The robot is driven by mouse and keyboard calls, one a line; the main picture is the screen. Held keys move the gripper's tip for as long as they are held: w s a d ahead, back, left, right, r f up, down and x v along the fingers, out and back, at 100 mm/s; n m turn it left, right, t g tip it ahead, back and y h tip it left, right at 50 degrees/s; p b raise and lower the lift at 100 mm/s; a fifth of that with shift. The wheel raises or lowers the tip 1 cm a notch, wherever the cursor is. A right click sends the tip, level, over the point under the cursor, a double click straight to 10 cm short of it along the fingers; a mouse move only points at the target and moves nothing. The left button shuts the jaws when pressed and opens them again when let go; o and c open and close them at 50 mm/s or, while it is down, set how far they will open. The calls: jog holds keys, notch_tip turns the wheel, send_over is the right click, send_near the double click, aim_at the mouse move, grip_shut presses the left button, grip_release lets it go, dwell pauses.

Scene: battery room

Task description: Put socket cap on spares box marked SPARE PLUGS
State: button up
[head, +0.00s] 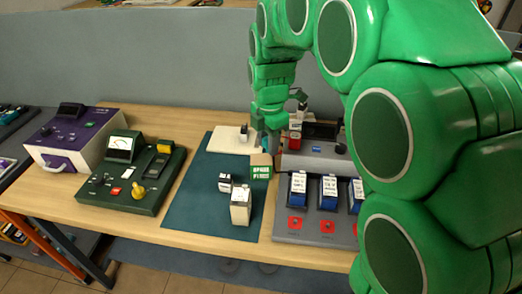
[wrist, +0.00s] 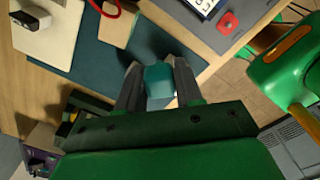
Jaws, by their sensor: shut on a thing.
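The spares box (head: 261,159) is a small tan box with a green label whose lettering is small but seems to read SPARE PLUGS. It stands on the teal mat near its right edge. In the wrist view a tan box (wrist: 118,24), likely the same one, lies at the top, apart from my fingers. My gripper (wrist: 158,84) is shut on a teal block, which looks to be the socket cap (wrist: 159,81). In the head view my gripper (head: 270,143) is just behind and above the box, and the cap cannot be made out there.
A cream board (head: 229,141) with a small dark-and-white piece lies behind. White-and-black blocks (head: 240,208) stand on the mat (head: 203,205) in front. A grey unit (head: 283,225) with blue modules is at right; a green tester (head: 133,180) and purple case (head: 72,140) at left.

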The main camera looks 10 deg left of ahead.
jog(key=w+a+f, duration=0.2)
jog(key=w, duration=0.2)
send_over(261, 159)
jog(key=shift+f, duration=2.7)
jog(key=shift+w+f, duration=0.1)
jog(key=shift+f, duration=1.5)
jog(key=shift+f, duration=0.1)
jog(key=o, duration=1)
notch_tip(261, 159, up, 12)
